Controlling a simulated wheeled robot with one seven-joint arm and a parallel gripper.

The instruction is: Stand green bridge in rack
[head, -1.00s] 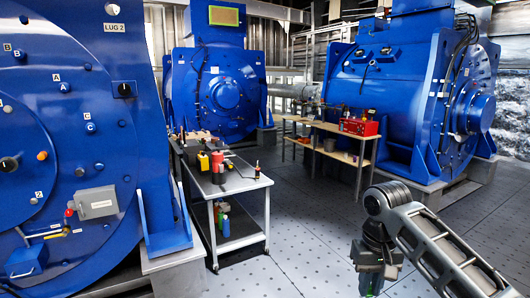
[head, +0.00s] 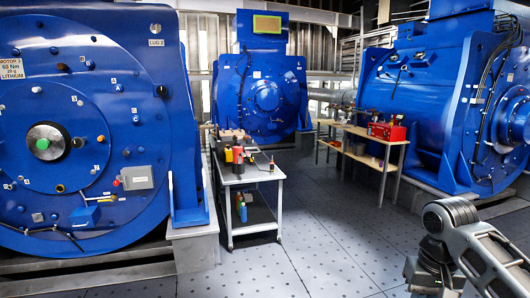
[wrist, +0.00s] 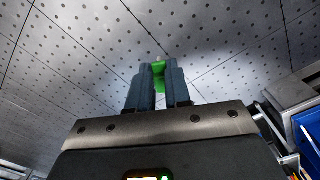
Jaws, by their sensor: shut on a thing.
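My gripper (wrist: 160,82) is shut on the green bridge (wrist: 159,75), a small green piece between its two blue-grey fingers in the wrist view. Most of the bridge is hidden by the fingers, and only open floor shows behind it. In the head view my arm comes in at the lower right, and I cannot make out the bridge there. I cannot pick out a rack for certain in either view.
A grey cart (head: 255,233) with tools and bottles stands at the centre left, beside the large blue motor (head: 85,130). A wooden bench (head: 392,166) with a red box (head: 387,132) stands farther back. The patterned floor (head: 330,235) between is clear.

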